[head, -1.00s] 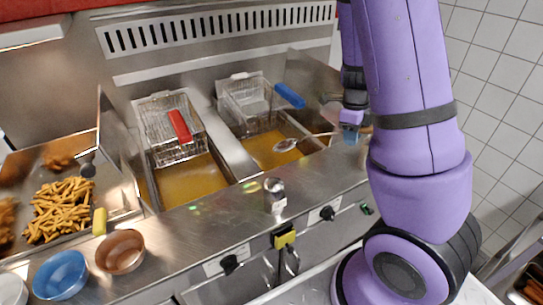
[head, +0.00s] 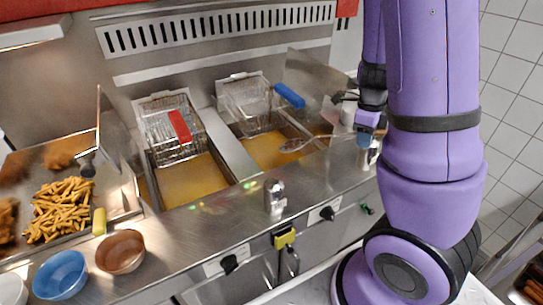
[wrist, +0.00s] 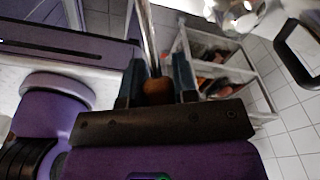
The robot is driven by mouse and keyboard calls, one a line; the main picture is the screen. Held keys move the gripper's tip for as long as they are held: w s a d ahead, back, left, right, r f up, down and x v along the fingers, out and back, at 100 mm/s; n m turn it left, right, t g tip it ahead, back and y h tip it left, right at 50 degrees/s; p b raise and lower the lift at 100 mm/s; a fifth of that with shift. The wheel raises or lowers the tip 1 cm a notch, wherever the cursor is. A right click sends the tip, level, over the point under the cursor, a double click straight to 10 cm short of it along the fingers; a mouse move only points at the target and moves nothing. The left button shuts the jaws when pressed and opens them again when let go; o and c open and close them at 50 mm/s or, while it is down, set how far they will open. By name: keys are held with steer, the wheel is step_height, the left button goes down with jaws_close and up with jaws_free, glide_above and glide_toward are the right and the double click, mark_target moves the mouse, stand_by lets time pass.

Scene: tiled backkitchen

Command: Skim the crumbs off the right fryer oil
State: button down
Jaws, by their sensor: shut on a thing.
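The right fryer oil (head: 268,150) is golden, in the right vat. Its basket (head: 245,97) with the blue handle (head: 290,95) sits raised at the back. My gripper (head: 368,132) is to the right of the vat, shut on the skimmer's handle. In the wrist view the fingers (wrist: 157,80) close around the handle (wrist: 148,40), with its brown end (wrist: 157,88) between them. Crumbs are too small to make out.
The left vat (head: 190,182) has a basket with a red handle (head: 180,127). A tray of fries (head: 60,208) is at the left, with a blue bowl (head: 60,275) and a brown bowl (head: 120,252) in front. A shiny shaker (head: 274,195) stands on the front ledge.

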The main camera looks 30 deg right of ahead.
steer(key=s+r, duration=0.1)
steer(key=s, duration=0.5)
steer(key=shift+r, duration=0.15)
steer(key=shift+d, duration=0.2)
stand_by(0.4)
